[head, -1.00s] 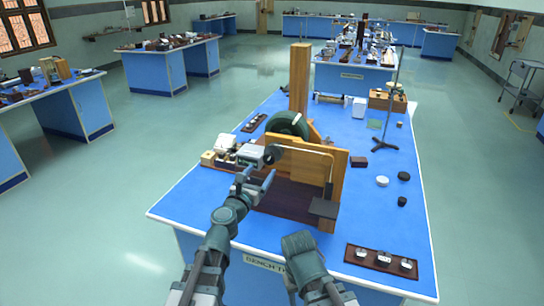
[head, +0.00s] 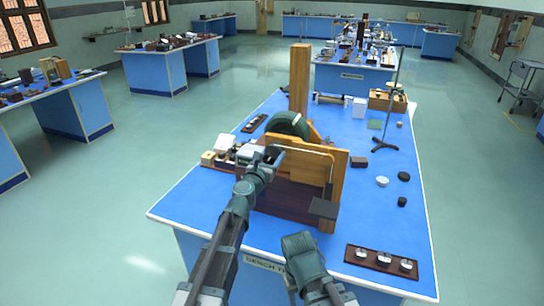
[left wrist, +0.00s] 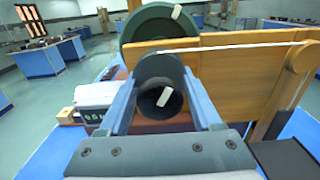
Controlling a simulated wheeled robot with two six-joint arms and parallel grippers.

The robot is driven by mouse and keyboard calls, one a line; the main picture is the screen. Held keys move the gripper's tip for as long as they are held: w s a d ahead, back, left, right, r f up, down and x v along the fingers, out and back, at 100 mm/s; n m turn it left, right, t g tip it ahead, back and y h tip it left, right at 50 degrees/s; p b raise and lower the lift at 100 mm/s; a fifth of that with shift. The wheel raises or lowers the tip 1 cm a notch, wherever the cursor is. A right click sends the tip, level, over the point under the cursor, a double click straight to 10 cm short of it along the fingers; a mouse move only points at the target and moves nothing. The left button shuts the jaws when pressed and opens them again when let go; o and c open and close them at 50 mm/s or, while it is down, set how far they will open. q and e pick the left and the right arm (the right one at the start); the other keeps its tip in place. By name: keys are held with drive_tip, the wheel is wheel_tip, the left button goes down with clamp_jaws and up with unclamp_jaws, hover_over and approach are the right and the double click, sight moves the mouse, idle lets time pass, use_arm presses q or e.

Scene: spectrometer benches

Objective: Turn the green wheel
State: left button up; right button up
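The large dark green wheel (head: 287,125) stands upright behind the wooden panel of an apparatus on the near bench. It also shows at the top of the left wrist view (left wrist: 152,28), with a white mark on its rim. A dark round knob (left wrist: 160,88) with a white mark sits in front of it. My left gripper (head: 269,156) is at this knob. In the left wrist view, its blue fingers (left wrist: 161,95) stand apart on either side of the knob. I cannot tell whether they touch it. My right gripper is not seen; only part of that arm shows.
The wooden panel (head: 306,165) and a tall wooden post (head: 299,78) rise close by. A pale grey box (left wrist: 97,95) is left of the fingers. A dark tray (head: 381,262) lies front right. A stand (head: 385,143) and small dark discs occupy the right side.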

use_arm(q)
clamp_jaws()
drive_tip(key=shift+n, duration=1.7)
drive_tip(key=shift+o, duration=1.5)
unclamp_jaws()
drive_tip(key=v, duration=1.4)
